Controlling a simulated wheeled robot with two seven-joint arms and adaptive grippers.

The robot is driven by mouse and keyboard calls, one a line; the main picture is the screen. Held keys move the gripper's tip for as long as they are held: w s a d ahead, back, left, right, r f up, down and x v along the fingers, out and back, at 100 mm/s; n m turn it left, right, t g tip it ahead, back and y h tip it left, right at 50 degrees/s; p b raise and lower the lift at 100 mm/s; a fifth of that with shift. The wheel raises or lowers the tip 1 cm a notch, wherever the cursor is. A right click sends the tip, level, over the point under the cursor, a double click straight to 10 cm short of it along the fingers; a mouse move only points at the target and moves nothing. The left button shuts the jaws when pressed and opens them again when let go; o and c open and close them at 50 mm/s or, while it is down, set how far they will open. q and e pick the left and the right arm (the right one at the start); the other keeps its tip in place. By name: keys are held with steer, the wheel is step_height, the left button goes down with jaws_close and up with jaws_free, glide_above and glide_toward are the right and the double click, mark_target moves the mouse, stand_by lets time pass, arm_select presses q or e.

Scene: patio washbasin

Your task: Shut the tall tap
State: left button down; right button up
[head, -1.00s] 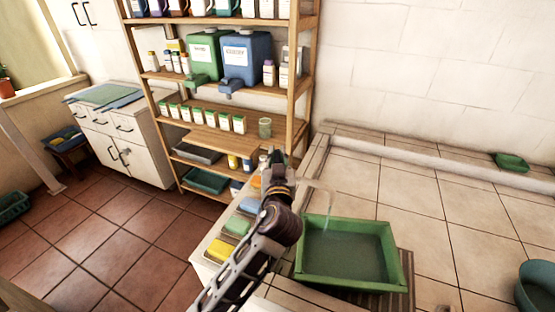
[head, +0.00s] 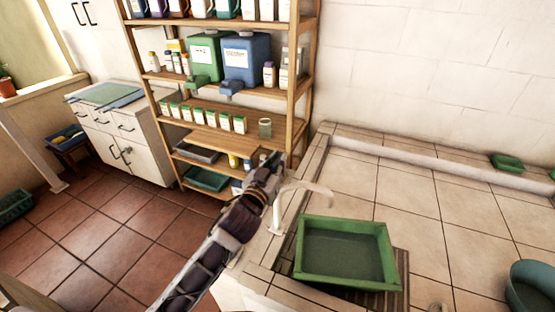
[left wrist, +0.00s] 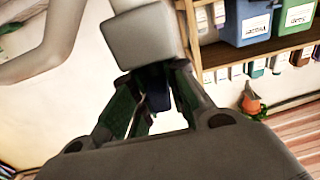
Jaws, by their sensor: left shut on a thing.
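The tall tap (head: 312,187) is pale, with a curved spout reaching right over the green basin (head: 303,262). In the left wrist view its pale body (left wrist: 145,38) is large and close, and the spout (left wrist: 28,55) curves off to the left. My left gripper (head: 270,166) is at the tap's left side in the head view. In the left wrist view my left gripper (left wrist: 155,108) is shut on the dark lever (left wrist: 156,82) below the pale block. The fingers partly hide the lever. I cannot make out a water stream now. My right gripper is not in view.
A wooden shelf (head: 230,88) with bottles and jugs stands behind my left arm. The tiled counter (head: 430,195) is mostly clear right of the basin. A blue-green bowl (head: 532,285) stands at the right edge, and a small green dish (head: 507,162) at the back.

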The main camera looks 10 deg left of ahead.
arm_select(q)
steer(key=shift+h, duration=0.3)
steer(key=c, duration=1.4)
jaws_free()
steer(key=shift+s, duration=0.2)
steer(key=shift+v, duration=5.75)
steer(key=shift+s, duration=0.1)
